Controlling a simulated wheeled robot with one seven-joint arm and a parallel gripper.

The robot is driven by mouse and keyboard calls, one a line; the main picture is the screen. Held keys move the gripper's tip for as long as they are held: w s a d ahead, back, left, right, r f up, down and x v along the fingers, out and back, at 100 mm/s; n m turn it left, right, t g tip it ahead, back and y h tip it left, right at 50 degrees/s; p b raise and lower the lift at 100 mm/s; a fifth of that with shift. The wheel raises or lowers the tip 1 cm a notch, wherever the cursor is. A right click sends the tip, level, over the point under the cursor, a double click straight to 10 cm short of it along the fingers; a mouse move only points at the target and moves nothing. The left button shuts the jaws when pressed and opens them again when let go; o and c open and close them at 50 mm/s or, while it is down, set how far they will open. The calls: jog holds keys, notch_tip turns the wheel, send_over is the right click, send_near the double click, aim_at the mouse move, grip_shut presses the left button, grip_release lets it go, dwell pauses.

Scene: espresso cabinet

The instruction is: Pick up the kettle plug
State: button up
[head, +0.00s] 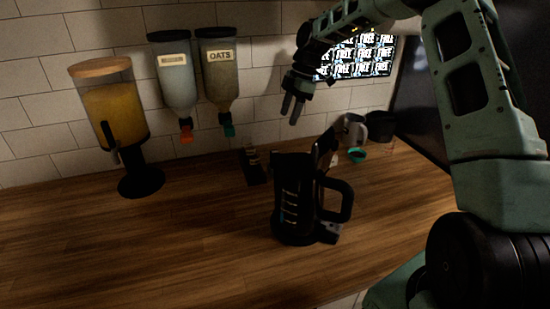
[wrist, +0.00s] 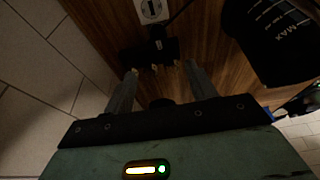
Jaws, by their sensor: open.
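The black kettle (head: 295,205) stands on the wooden counter, with its handle to the right. Its side with MAX markings shows at upper right in the wrist view (wrist: 268,42). What looks like the black kettle plug (wrist: 157,36) is at the top of the wrist view, beside a white socket-like plate (wrist: 152,9), with a dark cord running up and right. I cannot tell whether it is plugged in. My gripper (head: 291,109) is open and empty above the counter, behind the kettle; its fingers (wrist: 164,74) point toward the plug area.
A small dark block (head: 252,166) with light-tipped parts lies near the wall; it also shows between my fingertips (wrist: 135,55). A juice dispenser (head: 115,115) and two hanging dispensers (head: 174,75) (head: 218,80) are left. Cups (head: 355,130) stand right. The front-left counter is clear.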

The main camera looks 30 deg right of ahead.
aim_at(275, 152)
jog(key=p+x, duration=0.3)
jog(key=x, duration=0.8)
jog(key=shift+s+a, duration=0.1)
jog(key=shift+p+x, duration=1.45)
jog(key=shift+x, duration=1.25)
jog(key=c, duration=1.2)
